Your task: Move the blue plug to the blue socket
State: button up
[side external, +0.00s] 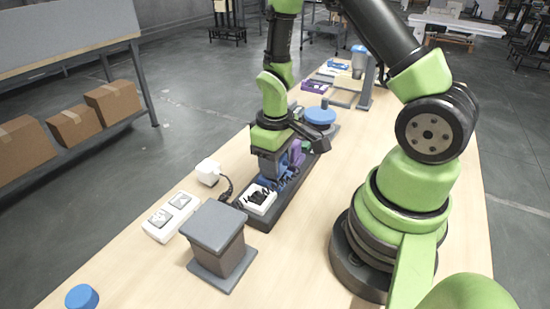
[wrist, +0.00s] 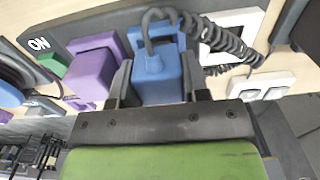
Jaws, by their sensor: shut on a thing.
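The blue plug (wrist: 158,78) is between the two dark fingers of my gripper (wrist: 156,72) in the wrist view, with its coiled black cord running off to the right. My gripper (side external: 272,163) is shut on it, low over the dark strip. The blue socket (wrist: 130,38) shows as a blue block just behind the plug. I cannot tell whether the plug is seated in it or only just above. In the side external view my gripper partly covers the plug and socket.
A purple plug (wrist: 92,72) stands close to the left finger. A white socket (wrist: 240,30) is on the other side, under the cord. A grey pedestal (side external: 218,240), white power strip (side external: 170,217) and white plug (side external: 208,172) stand near the strip's front end.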

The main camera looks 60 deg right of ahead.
jog(key=shift+f, duration=0.5)
dwell(0.3)
jog(key=o, duration=1.2)
jog(key=shift+c, duration=0.2)
jog(key=shift+r, duration=3.55)
